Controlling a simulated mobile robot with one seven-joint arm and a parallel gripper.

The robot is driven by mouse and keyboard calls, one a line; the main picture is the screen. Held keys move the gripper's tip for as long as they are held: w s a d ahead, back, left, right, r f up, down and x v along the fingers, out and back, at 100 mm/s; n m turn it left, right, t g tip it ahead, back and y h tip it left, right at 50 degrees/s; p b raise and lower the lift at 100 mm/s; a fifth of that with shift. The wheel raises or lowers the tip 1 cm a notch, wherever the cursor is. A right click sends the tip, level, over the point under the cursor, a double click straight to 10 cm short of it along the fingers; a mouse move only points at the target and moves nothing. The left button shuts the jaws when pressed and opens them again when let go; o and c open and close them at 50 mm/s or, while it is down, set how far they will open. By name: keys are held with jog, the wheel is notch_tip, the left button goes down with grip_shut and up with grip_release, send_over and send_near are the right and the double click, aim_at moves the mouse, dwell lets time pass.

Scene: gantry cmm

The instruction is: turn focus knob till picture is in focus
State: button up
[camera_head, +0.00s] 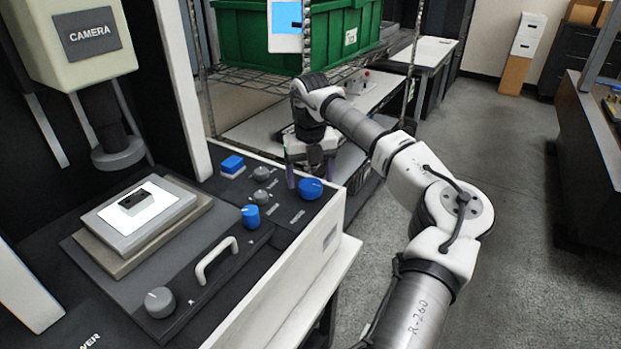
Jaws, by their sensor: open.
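A grey machine with a camera housing (93,40) labelled CAMERA stands at left. Its control panel carries a large blue knob (311,189) at the right edge, a second blue knob (250,216) nearer the front, and small grey knobs (262,173) (261,197). Their labels are too small to read surely, so I cannot tell which is the focus knob. My gripper (310,173) is open and empty, pointing down just above or behind the large blue knob; contact is unclear. A small screen (285,16) at the top shows blue; its picture's sharpness is unclear.
A dark part (132,199) lies on the lit white stage (150,215). A wire rack with a green crate (262,35) is behind. Floor at right is clear.

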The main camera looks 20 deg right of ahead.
jog(key=shift+f, duration=1.15)
jog(key=c, duration=1)
jog(key=shift+o, duration=0.2)
jog(key=n, duration=0.3)
jog(key=shift+d+n, duration=0.1)
jog(key=shift+n, duration=0.3)
jog(key=shift+w+n, duration=0.1)
jog(key=shift+n, duration=2.1)
